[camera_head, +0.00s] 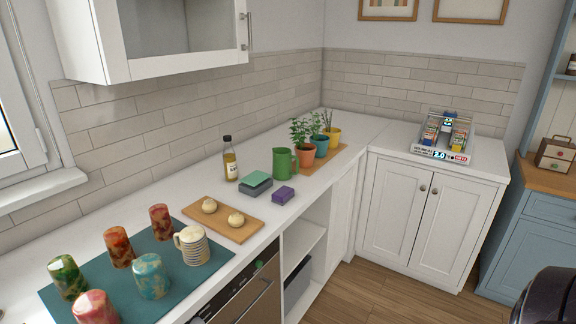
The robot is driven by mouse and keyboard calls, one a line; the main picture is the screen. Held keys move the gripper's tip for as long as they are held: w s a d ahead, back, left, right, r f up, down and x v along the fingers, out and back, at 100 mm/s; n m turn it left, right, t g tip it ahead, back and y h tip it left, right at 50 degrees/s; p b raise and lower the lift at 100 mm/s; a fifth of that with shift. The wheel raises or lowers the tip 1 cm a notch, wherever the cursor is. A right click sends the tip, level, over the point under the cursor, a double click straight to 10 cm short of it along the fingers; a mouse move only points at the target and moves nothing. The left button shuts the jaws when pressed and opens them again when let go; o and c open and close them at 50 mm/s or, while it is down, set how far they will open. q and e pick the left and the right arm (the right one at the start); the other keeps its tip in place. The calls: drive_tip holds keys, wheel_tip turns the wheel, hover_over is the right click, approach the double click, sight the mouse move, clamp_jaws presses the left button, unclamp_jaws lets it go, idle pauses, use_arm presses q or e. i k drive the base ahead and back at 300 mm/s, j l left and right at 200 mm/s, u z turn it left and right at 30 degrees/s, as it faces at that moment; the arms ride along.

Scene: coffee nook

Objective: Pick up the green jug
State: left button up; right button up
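A green jug (283,163) stands upright on the white counter (334,133), towards the back of its left run. Its handle appears to be on the right side. Nothing holds it. Neither of my grippers shows in the head view. A dark rounded shape at the bottom right corner is cut off, and I cannot tell what part it is.
Near the jug are a bottle (230,164), stacked green and grey boxes (256,184), a purple block (283,195) and potted plants (304,153). A wooden board (222,222) with two round pale items and a teal mat (196,281) with several cups lie nearer.

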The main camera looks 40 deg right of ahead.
sight(282, 167)
drive_tip(key=l, duration=0.45)
drive_tip(key=i+l+z, duration=0.1)
drive_tip(key=l, duration=0.3)
drive_tip(key=i+l, duration=0.1)
drive_tip(key=l, duration=0.35)
drive_tip(key=l+z, duration=0.1)
drive_tip(key=l, duration=0.35)
drive_tip(key=i+l, duration=0.15)
drive_tip(key=l, duration=0.25)
drive_tip(key=l+z, duration=0.1)
drive_tip(key=l, duration=0.35)
drive_tip(key=i+l, duration=0.15)
drive_tip(key=l, duration=0.25)
drive_tip(key=i+l+z, duration=0.1)
drive_tip(key=l, duration=0.3)
